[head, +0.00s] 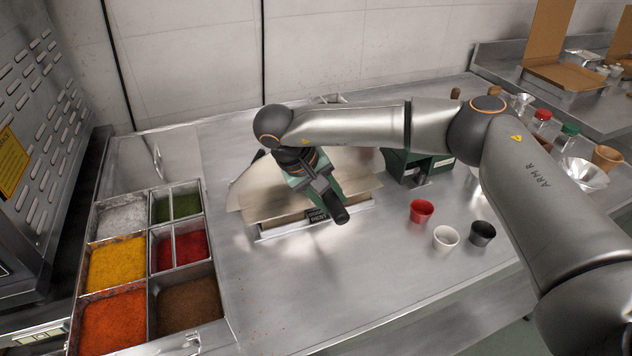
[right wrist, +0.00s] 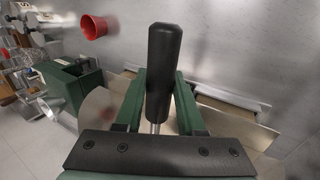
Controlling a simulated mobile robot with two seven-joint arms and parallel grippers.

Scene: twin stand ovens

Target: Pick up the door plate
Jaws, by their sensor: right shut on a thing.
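My right gripper (head: 322,190) hangs over the paper-covered tray (head: 262,233) at the back middle of the counter. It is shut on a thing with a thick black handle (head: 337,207). In the right wrist view the handle (right wrist: 163,75) stands between the green fingers, with a short metal shaft at its base. The rest of the held thing is hidden. A small dark plate with pale lettering (head: 317,215) shows at the tray's front, just below the gripper; I cannot tell whether this is the door plate. My left gripper is out of view.
Bins of coloured powder (head: 117,265) stand at the left. A green box (head: 415,165) is right of the tray. Red (head: 421,211), white (head: 446,238) and black (head: 482,233) cups stand at the right. The front middle of the counter is clear.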

